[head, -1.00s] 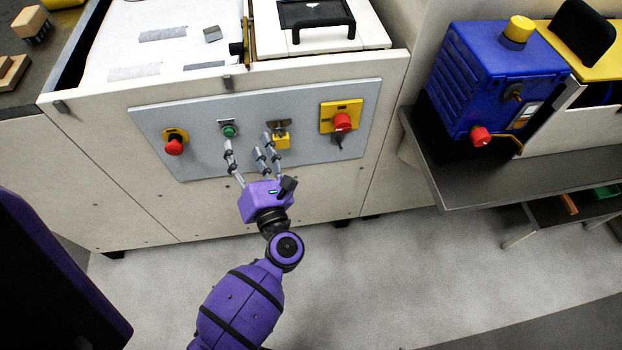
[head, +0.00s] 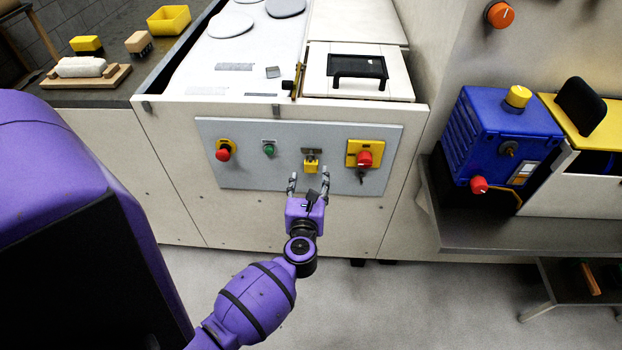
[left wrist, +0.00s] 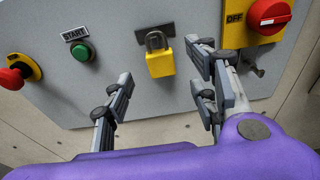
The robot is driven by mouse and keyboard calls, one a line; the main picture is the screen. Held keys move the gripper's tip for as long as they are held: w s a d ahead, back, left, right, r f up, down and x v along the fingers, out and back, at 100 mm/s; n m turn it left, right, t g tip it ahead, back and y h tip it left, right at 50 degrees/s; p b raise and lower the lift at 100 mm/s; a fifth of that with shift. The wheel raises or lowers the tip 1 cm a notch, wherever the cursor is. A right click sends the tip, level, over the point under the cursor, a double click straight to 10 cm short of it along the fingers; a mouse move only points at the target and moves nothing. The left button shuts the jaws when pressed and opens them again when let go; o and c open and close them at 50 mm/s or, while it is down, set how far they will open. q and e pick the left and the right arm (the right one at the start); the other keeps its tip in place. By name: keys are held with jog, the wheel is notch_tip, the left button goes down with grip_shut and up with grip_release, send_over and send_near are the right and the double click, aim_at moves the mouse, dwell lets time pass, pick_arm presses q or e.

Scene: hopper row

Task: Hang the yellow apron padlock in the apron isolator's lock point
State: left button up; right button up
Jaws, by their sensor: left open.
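The yellow padlock (head: 311,166) hangs upright by its shackle from a small dark bracket (head: 311,152) on the grey panel. It also shows in the left wrist view (left wrist: 160,64). The apron isolator (head: 364,158) is to its right, a red knob on a yellow plate; in the left wrist view (left wrist: 268,14) it reads OFF. A small dark part (head: 361,177) hangs just below it; I cannot tell whether this is the lock point. My left gripper (head: 308,180) is open and empty, its fingers just below and to either side of the padlock, apart from it. My right gripper is not in view.
A green START button (left wrist: 82,51) and a red button on yellow (head: 224,151) sit left of the padlock. A blue machine (head: 497,130) stands on a grey shelf (head: 500,232) at the right. The panel's lower part (head: 250,178) is clear.

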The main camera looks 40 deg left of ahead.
aim_at(311, 166)
pick_arm(q)
jog(key=x, duration=0.4)
jog(key=shift+w, duration=0.1)
jog(key=shift+x, duration=0.85)
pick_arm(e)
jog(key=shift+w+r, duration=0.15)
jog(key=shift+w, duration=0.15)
pick_arm(q)
jog(key=shift+c, duration=1.3)
grip_shut()
jog(key=shift+r, duration=0.1)
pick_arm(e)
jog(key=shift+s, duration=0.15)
pick_arm(q)
jog(key=shift+r, duration=0.1)
